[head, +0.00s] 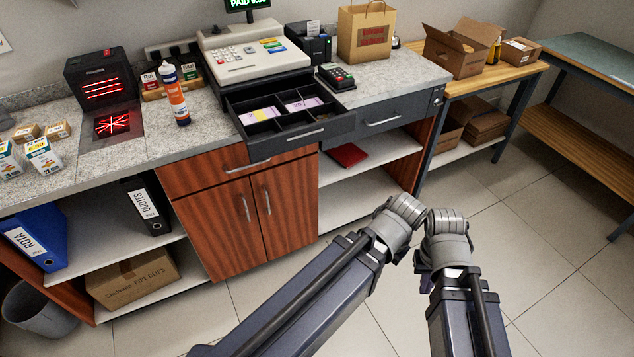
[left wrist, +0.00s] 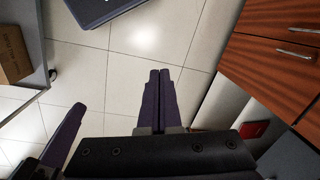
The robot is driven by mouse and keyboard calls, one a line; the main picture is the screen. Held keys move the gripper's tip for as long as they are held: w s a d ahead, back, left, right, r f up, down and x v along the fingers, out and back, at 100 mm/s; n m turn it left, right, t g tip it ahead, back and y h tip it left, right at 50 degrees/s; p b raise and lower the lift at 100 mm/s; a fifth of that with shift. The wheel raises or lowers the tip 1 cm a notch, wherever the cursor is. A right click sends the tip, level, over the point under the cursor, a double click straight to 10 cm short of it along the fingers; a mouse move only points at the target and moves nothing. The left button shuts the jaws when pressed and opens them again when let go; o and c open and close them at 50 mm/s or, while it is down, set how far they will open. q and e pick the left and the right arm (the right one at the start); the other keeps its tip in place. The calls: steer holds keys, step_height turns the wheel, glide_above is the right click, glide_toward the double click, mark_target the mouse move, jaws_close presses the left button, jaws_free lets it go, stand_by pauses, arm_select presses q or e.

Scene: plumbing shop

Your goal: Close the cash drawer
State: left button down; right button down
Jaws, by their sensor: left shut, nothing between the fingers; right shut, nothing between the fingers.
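The cash drawer (head: 290,132) is a dark tray pulled out beneath the beige cash register (head: 250,55) on the counter. Its compartments show, some holding purple and pale notes, and its front has a silver handle. My left gripper (left wrist: 158,72) is shut and empty in the left wrist view, its two dark purple fingers together above the tiled floor. In the head view it is hidden behind its arm. My right gripper (head: 427,281) shows only in part under its grey wrist, shut, in front of the counter. Both grippers are apart from the drawer.
A card terminal (head: 336,77) stands beside the drawer, and a glue bottle (head: 174,95) stands left of it. Wooden cabinet doors (head: 240,205) are below. A red item (head: 346,155) lies on the open shelf. The tiled floor (head: 540,240) at right is clear.

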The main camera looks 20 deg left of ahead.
arm_select(q)
steer(key=w+a+r+n+t+y+b, duration=0.2)
steer(key=w+a+n+t+y, duration=0.25)
steer(key=w+a+n, duration=0.4)
steer(key=w+a+r+n+t+y+b, duration=0.1)
steer(key=w+a+r+n+t+y, duration=0.3)
steer(key=w+a+r, duration=0.3)
steer(key=shift+w+a+r+n+t+y, duration=0.35)
steer(key=shift+a+r+n+y, duration=0.45)
steer(key=shift+a+r, duration=0.9)
steer(key=shift+a+f, duration=0.25)
steer(key=shift+f, duration=0.05)
